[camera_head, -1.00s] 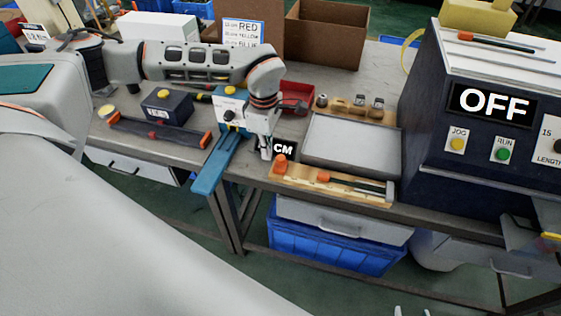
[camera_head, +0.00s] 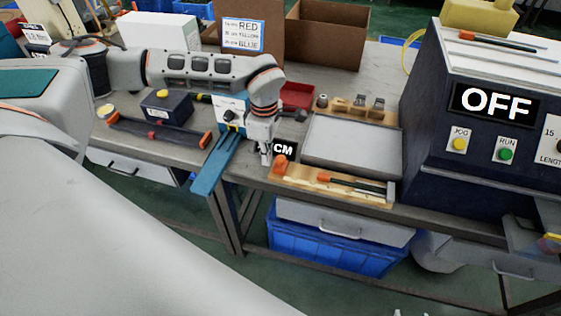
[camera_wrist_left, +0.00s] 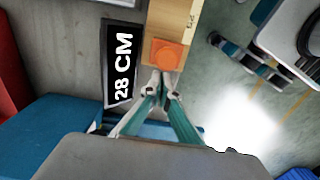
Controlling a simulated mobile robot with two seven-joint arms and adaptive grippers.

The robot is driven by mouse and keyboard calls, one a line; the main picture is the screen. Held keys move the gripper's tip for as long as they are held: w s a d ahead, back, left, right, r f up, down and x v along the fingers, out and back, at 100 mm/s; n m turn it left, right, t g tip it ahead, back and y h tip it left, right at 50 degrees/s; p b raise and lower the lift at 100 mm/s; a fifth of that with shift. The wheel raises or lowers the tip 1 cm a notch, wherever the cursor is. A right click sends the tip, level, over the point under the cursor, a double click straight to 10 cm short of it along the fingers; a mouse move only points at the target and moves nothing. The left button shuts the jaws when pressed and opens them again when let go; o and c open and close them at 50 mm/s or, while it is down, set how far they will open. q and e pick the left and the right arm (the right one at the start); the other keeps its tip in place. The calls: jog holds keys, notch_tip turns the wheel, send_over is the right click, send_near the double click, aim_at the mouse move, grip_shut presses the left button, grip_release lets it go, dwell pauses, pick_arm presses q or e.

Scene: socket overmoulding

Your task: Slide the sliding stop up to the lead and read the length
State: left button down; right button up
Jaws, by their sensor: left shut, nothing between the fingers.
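The orange sliding stop (camera_head: 281,165) sits at the left end of the wooden measuring board (camera_head: 302,180) on the bench's front edge. A dark strip with an orange end (camera_head: 350,184), apparently the lead, lies along the board, right of the stop. My left gripper (camera_head: 265,158) is shut and empty, just left of the stop. In the left wrist view its closed fingertips (camera_wrist_left: 160,88) are close to the stop (camera_wrist_left: 167,55); I cannot tell whether they touch. A black sign (camera_wrist_left: 121,62) beside the board reads "28 CM".
A grey tray (camera_head: 318,164) lies behind the board. The dark machine (camera_head: 430,130) at right shows "OFF". A blue bar (camera_head: 212,172) overhangs the bench edge left of my gripper. A red bin (camera_head: 296,94) and cardboard box (camera_head: 325,35) stand behind.

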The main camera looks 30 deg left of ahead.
aim_at(282, 157)
pick_arm(q)
jog(key=shift+d, duration=0.15)
jog(key=shift+w+d, duration=0.25)
jog(key=shift+d, duration=0.7)
jog(key=shift+w+d, duration=0.25)
jog(key=shift+d, duration=0.7)
jog(key=shift+w+d, duration=0.2)
jog(key=shift+d, duration=0.8)
jog(key=shift+w+d, duration=0.25)
jog(key=shift+d, duration=0.7)
jog(key=shift+w+d, duration=0.2)
jog(key=shift+d, duration=0.9)
jog(key=shift+a, duration=0.2)
jog(key=shift+s+a+p, duration=0.1)
jog(key=shift+a+p, duration=0.2)
jog(key=shift+a, duration=0.25)
jog(key=shift+r+p, duration=1.45)
jog(key=shift+r, duration=0.45)
notch_tip(282, 157, up, 3)
jog(key=shift+r+p, duration=0.1)
jog(key=shift+p, duration=1.1)
